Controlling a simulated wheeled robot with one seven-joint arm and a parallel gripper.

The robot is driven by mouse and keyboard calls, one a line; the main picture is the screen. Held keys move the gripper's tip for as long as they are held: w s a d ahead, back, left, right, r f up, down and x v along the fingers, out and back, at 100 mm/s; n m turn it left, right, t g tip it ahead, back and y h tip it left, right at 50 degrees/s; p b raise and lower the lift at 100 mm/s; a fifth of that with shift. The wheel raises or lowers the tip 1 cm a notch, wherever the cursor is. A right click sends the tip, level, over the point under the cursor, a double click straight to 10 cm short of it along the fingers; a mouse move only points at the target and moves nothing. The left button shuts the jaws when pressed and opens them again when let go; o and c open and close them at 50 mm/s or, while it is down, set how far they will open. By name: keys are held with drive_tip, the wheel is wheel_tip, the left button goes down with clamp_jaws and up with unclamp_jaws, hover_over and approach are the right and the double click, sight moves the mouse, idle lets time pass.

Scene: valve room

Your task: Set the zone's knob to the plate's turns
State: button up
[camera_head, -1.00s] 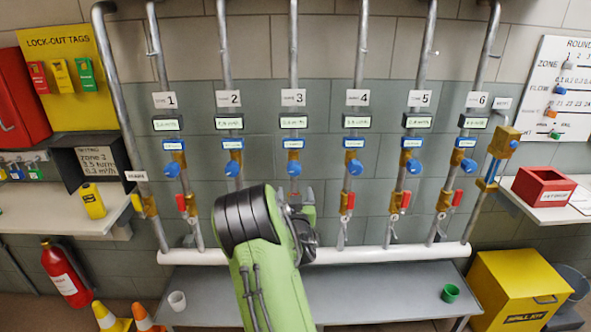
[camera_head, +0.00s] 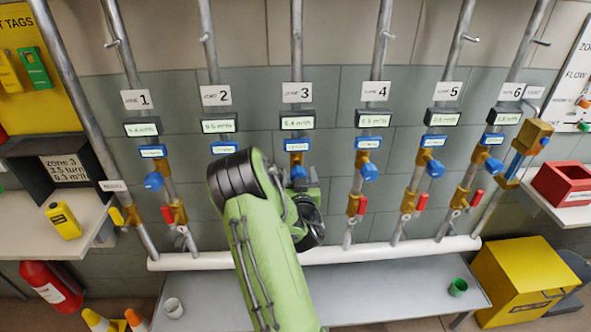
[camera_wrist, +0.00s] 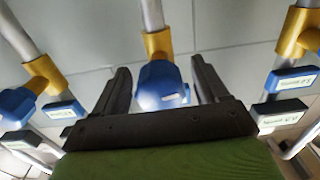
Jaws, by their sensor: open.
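The zone 3 knob (camera_head: 299,173) is blue and sits on a brass valve body below the label 3 (camera_head: 297,92). In the wrist view the blue knob (camera_wrist: 162,84) lies between the two dark fingers of my gripper (camera_wrist: 160,66). The fingers are open, with a visible gap on each side of the knob. In the head view my gripper (camera_head: 305,186) is at the zone 3 pipe, and my arm hides the lower part. A small blue-edged plate (camera_head: 297,145) is above the knob; its text is too small to read. The zone 3 display (camera_head: 297,122) is above that plate.
Neighbouring blue knobs of zone 2 (hidden by my arm) and zone 4 (camera_head: 370,172) flank this one. A card (camera_head: 67,170) at left reads zone 3, 3.5 and a flow figure. A grey bench (camera_head: 400,285) with a green cup (camera_head: 457,287) lies below.

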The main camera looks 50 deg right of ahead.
drive_tip(key=shift+s, duration=0.1)
drive_tip(key=shift+a, duration=0.1)
drive_tip(key=shift+c, duration=0.6)
drive_tip(key=c, duration=0.9)
drive_tip(key=shift+n, duration=0.4)
drive_tip(key=n, duration=0.3)
drive_tip(key=shift+n, duration=2.2)
